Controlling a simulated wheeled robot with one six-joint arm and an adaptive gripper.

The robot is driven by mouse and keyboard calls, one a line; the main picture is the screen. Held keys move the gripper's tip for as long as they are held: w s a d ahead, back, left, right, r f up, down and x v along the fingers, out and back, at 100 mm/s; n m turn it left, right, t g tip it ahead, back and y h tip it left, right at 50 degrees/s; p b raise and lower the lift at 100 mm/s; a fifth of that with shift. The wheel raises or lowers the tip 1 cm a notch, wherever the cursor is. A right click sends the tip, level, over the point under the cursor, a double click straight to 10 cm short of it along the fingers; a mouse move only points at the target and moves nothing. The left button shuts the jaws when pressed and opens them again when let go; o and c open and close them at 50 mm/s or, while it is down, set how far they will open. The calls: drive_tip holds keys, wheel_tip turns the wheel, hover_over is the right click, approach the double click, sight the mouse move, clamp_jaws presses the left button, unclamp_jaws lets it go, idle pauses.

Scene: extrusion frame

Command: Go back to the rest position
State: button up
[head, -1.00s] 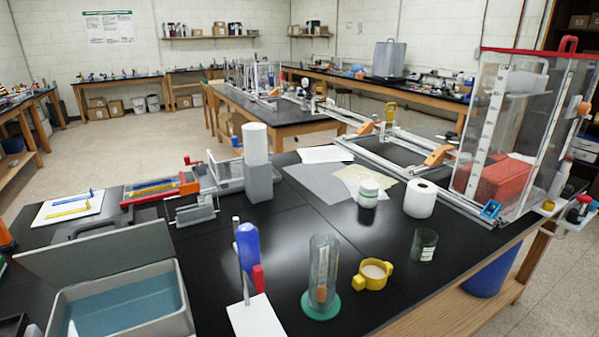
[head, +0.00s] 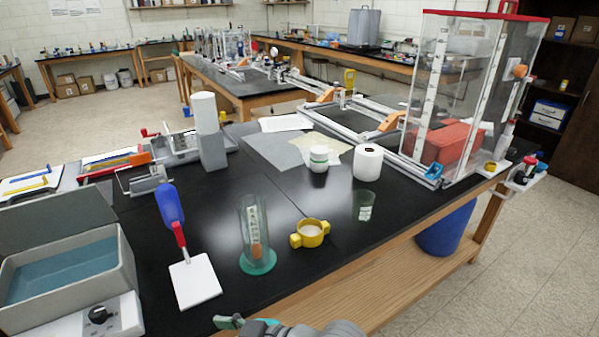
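My gripper (head: 245,322) shows only in part at the bottom edge of the head view, as teal and grey pieces with a grey arm part to their right. Most of it is cut off by the frame, so I cannot tell whether it is open or shut. It is near the front edge of the black table (head: 335,265), in front of a clear cylinder on a teal base (head: 254,235) and a yellow two-handled cup (head: 311,233). No held object is visible.
A tall clear box (head: 470,100) stands right, above a blue bin (head: 445,228).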

drive_tip(key=s+d+f+m+t+h, duration=0.3)
drive_tip(key=d+f+m+t, duration=0.15)
drive_tip(key=d+f, duration=0.45)
drive_tip(key=s+d+f+m+t+h, duration=0.35)
drive_tip(key=d+f+m, duration=0.3)
drive_tip(key=d, duration=0.45)
drive_tip(key=s+d+f+m+t+h, duration=0.15)
drive_tip(key=s+d+h, duration=0.25)
drive_tip(key=s+d, duration=0.55)
drive_tip(key=s+d+r+m+h, duration=0.1)
drive_tip(key=s+r, duration=0.1)
drive_tip(key=s, duration=0.4)
drive_tip(key=s+d+r+t+h, duration=0.1)
drive_tip(key=s+d+r, duration=0.1)
drive_tip(key=s, duration=0.4)
drive_tip(key=shift+s+r+m, duration=0.3)
drive_tip(key=shift+r+m, duration=0.05)
drive_tip(key=shift+r, duration=0.5)
